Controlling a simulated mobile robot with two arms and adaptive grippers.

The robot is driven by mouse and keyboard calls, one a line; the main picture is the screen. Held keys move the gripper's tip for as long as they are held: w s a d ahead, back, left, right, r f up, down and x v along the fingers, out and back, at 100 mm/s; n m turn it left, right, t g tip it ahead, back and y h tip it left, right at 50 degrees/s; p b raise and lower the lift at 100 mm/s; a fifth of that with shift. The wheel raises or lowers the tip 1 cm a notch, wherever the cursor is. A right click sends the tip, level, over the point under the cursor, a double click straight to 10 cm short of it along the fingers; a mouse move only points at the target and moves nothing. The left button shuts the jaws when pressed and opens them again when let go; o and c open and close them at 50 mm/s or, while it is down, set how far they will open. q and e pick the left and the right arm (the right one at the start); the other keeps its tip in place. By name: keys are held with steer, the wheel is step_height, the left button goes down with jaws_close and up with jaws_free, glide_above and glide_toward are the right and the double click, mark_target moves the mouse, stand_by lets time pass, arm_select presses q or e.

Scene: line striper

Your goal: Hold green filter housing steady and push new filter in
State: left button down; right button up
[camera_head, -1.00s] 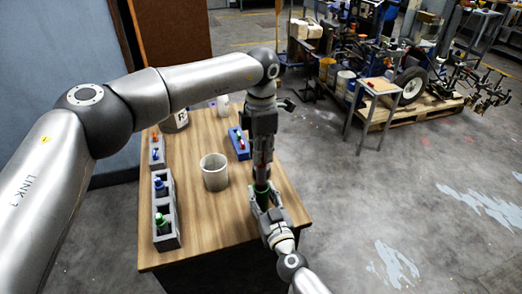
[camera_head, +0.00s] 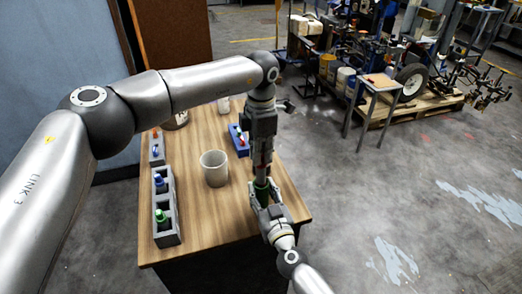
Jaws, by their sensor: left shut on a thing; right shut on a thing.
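The green filter housing (camera_head: 262,185) stands upright over the right part of the wooden table. My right gripper (camera_head: 263,200) is shut on it from the near side. My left gripper (camera_head: 262,170) points straight down directly above the housing and is shut on the new filter. The filter is mostly hidden by the fingers, and I cannot tell how far it sits inside the housing. The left fingertips are at or very near the housing's top.
A grey holder (camera_head: 166,225) with blue and green-topped pieces stands at the table's left; a smaller one (camera_head: 156,150) is behind it. A blue tray (camera_head: 238,146) is behind my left gripper. The front tabletop (camera_head: 215,220) is clear.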

mark_target(261, 174)
arm_select(q)
steer(key=shift+f, duration=4.2)
stand_by(1.1)
steer(key=c, duration=1.4)
jaws_free()
steer(key=shift+o, duration=0.2)
steer(key=o, duration=0.3)
steer(key=shift+r, duration=3.55)
